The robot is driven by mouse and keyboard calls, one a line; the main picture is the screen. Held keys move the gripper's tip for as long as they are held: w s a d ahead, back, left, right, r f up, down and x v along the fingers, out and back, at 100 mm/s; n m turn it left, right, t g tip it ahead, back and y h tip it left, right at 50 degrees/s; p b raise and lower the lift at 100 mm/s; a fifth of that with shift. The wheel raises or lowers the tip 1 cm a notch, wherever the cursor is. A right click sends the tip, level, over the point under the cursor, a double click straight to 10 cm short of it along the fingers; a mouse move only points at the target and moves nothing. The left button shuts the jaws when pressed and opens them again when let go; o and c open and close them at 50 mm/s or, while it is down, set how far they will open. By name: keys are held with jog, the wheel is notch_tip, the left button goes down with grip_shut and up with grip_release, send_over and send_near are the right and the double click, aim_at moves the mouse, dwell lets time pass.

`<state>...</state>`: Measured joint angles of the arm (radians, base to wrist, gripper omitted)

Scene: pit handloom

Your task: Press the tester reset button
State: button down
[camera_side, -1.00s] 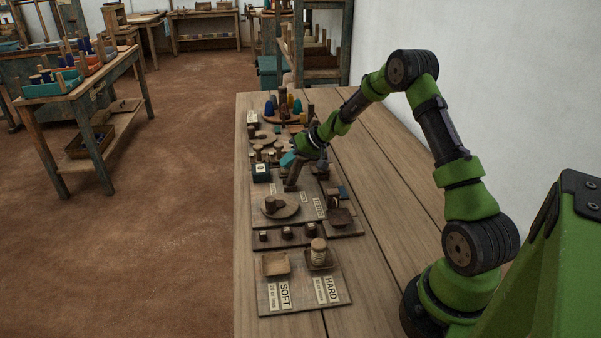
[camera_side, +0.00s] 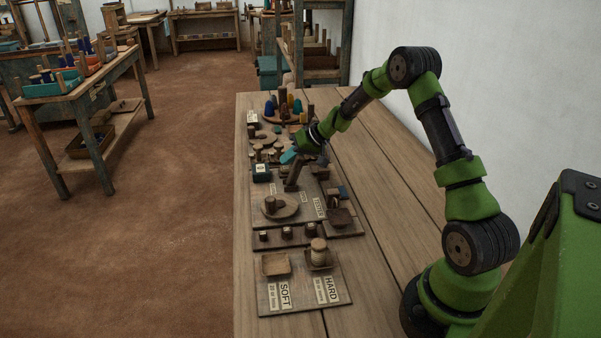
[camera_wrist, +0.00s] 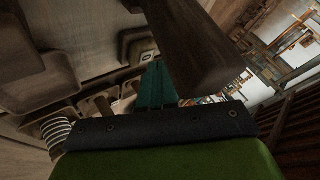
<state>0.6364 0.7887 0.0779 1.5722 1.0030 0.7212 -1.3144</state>
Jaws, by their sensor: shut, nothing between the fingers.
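The tester appears to be the dark wooden board (camera_side: 285,199) with a round disc (camera_side: 281,207), a leaning post (camera_side: 293,177) and small paper labels, in the side view. I cannot single out its reset button; a small blue block (camera_side: 344,192) sits at the board's right side. My gripper (camera_side: 289,157) has teal fingers and is just above and behind the post, at the board's far end. In the wrist view my gripper (camera_wrist: 157,85) is shut and empty. A thick dark wooden bar (camera_wrist: 190,45) crosses close in front of the camera there and hides part of the scene.
Nearer the camera are a strip with several small pegs (camera_side: 287,233) and a board marked SOFT and HARD (camera_side: 300,296), with a wound bobbin (camera_side: 318,252) in the HARD tray. Coloured cones (camera_side: 290,103) stand at the far end.

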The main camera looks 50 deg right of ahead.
aim_at(289, 168)
jog(key=shift+r, duration=0.2)
jog(key=shift+r, duration=2.55)
